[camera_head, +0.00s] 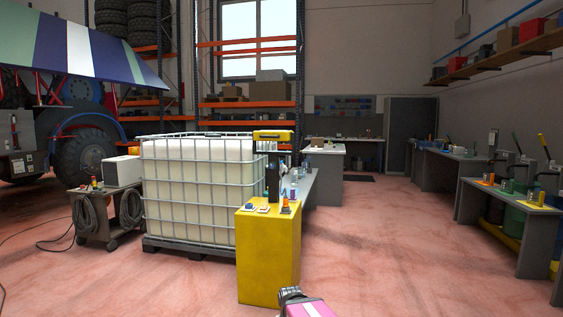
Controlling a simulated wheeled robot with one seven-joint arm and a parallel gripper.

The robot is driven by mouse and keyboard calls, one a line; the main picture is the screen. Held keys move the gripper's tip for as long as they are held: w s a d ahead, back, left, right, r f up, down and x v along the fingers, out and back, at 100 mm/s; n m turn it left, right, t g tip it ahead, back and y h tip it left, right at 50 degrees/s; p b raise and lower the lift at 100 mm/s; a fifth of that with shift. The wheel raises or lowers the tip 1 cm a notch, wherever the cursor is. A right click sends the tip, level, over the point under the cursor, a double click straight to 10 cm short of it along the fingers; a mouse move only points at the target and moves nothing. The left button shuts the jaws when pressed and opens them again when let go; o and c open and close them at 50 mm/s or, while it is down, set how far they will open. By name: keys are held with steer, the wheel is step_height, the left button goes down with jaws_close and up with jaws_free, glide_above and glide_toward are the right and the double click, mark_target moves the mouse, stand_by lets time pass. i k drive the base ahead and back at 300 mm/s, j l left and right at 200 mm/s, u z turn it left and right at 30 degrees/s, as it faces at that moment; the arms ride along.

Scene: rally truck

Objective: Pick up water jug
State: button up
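I cannot make out a water jug for certain. Small bluish, clear-looking items (294,190) stand on a grey bench (310,186) behind the yellow cabinet; they are too small to tell what they are. A large white liquid tank in a metal cage (190,190) stands on a pallet at centre left. The end of my arm, with my gripper (290,293), shows at the bottom edge as a dark grey piece beside a pink and white part. It is in front of the yellow cabinet, apart from the bench items. Its fingers cannot be made out.
A yellow cabinet (266,258) with small items on top stands close ahead. A grey cart (106,215) with coiled hoses is at the left, near a truck wheel (88,152). Workbenches (510,195) line the right wall. The reddish floor (400,250) between is clear.

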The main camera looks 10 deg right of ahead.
mark_target(294, 177)
steer(key=i+l+u, duration=0.2)
steer(key=i+l, duration=2.25)
steer(key=l, duration=0.7)
steer(key=i+l+u, duration=0.2)
steer(key=i+l, duration=0.15)
steer(key=l, duration=0.3)
steer(key=i+l+u, duration=0.1)
steer(key=l, duration=0.25)
steer(key=i+l+u, duration=0.1)
steer(key=i+l, duration=0.15)
steer(key=l, duration=0.15)
steer(key=i+l+u, duration=0.1)
steer(key=l, duration=0.25)
steer(key=i, duration=0.05)
